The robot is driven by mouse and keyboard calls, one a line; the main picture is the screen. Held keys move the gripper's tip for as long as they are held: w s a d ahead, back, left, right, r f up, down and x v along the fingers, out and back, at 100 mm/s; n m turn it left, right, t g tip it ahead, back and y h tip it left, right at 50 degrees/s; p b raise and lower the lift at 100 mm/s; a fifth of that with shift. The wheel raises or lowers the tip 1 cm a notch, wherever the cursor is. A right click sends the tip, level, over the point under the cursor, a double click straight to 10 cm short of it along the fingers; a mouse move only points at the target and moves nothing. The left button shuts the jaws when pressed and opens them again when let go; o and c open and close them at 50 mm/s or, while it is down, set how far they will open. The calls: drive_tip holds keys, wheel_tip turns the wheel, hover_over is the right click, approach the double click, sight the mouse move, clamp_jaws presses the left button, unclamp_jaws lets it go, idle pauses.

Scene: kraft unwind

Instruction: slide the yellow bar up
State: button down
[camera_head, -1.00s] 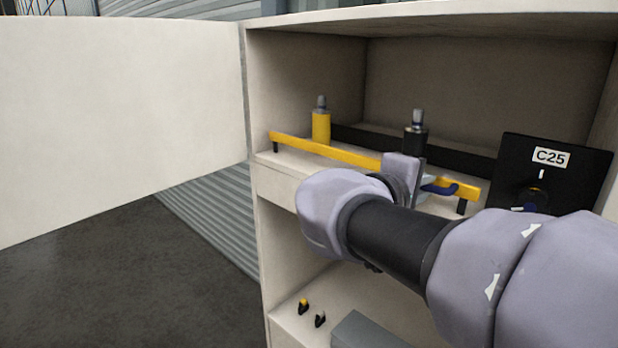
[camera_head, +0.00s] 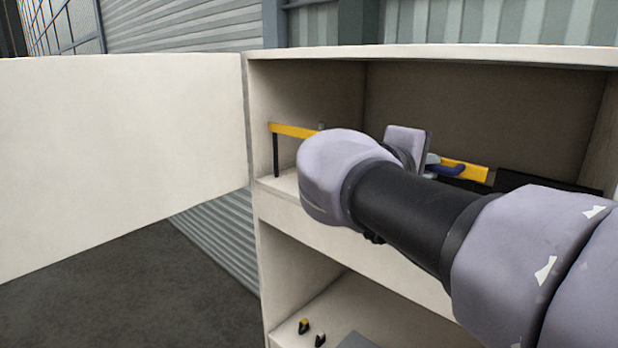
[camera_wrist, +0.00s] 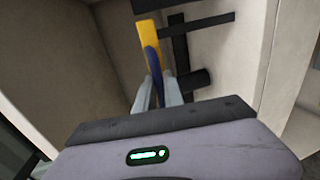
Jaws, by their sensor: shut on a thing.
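The yellow bar (camera_head: 291,131) runs across the cabinet's upper compartment in the head view, raised above the shelf on dark posts, with a long black post (camera_head: 276,156) showing under its left end. My arm hides its middle. My gripper (camera_head: 436,166) is shut on the bar, right of its middle, beside a blue part (camera_head: 450,170). In the wrist view the yellow bar (camera_wrist: 149,45) extends away from my gripper (camera_wrist: 158,92), with the blue part (camera_wrist: 153,65) between the fingers. The two cylinders behind the bar are now hidden by my arm.
The cabinet's open door (camera_head: 120,160) stands at the left. A black panel (camera_head: 530,181) is partly visible at the right behind my arm. Two small yellow-black items (camera_head: 304,326) and a grey box (camera_head: 357,340) are on the lower shelf.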

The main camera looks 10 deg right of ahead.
drive_tip(key=shift+r, duration=0.55)
drive_tip(key=c, duration=1.5)
unclamp_jaws()
drive_tip(key=shift+o, duration=0.2)
drive_tip(key=shift+f, duration=0.1)
drive_tip(key=shift+a, duration=0.1)
